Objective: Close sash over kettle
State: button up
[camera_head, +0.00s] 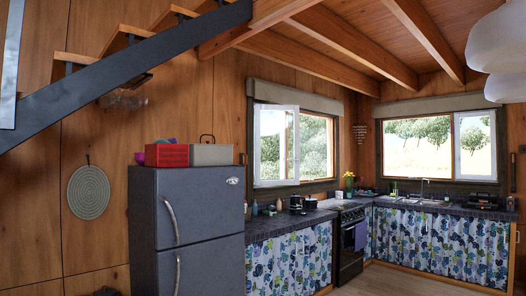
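A white-framed window sash (277,147) stands swung open into the room at the left window, over the counter. To its right the window opening (314,146) shows trees outside. Below the window, a small dark vessel or appliance (296,203) stands on the dark counter; it may be the kettle, but it is too small to tell. Small bottles stand to its left, under the sash. My gripper is not recognizable in view.
A grey fridge (187,232) stands left of the counter, with a red box (167,155) on top. A black stove (350,245) stands right of the window counter (285,224). White rounded shapes hang at upper right. Some wooden floor (400,281) is clear.

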aim_at(258, 182)
jog(key=z, duration=0.2)
jog(key=i, duration=0.8)
jog(key=z, duration=0.4)
jog(key=i, duration=1.85)
jog(key=z, duration=0.5)
jog(key=i, duration=1.65)
jog(key=u, duration=0.35)
jog(key=i, duration=1.75)
jog(key=u, duration=0.75)
jog(key=i, duration=1.8)
jog(key=u, duration=0.5)
